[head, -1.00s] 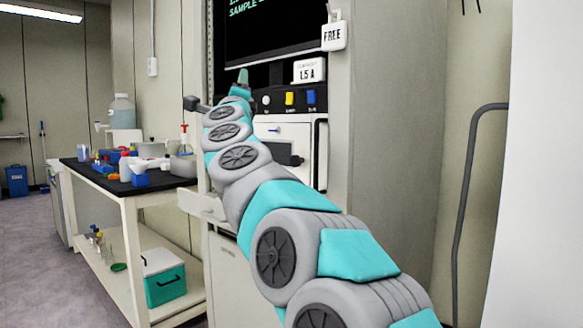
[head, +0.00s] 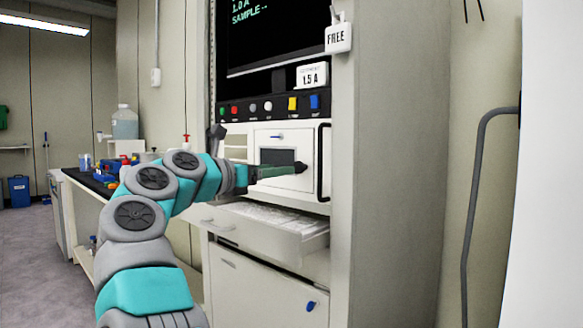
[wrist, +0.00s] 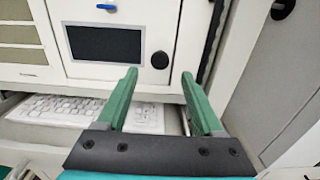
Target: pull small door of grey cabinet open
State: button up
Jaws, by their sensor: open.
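The grey cabinet (head: 385,180) stands at the centre right. Its small white door (head: 290,135) appears closed, with a dark window (head: 276,157), a blue latch at the top and a black vertical bar handle (head: 323,160) along its right side. In the wrist view the door (wrist: 75,78) fills the upper part, with a round black knob (wrist: 159,60) beside the window. My gripper (head: 288,170) is in front of the door's lower part. Its green fingers (wrist: 160,76) are open and empty, with the knob between and just above the tips. The bar handle (wrist: 212,42) is right of the fingers, apart from any grip.
A pulled-out drawer with a white keyboard (wrist: 60,110) is under the door and below my gripper. A button panel (head: 270,105) and screen (head: 275,40) are above. A lower cabinet door (head: 265,290) has a blue knob. A cluttered bench (head: 85,185) stands left.

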aim_at(296, 166)
jog(key=p+x, duration=0.1)
jog(key=x, duration=0.5)
grip_shut()
dwell(0.4)
jog(key=shift+a, duration=0.1)
dwell(0.8)
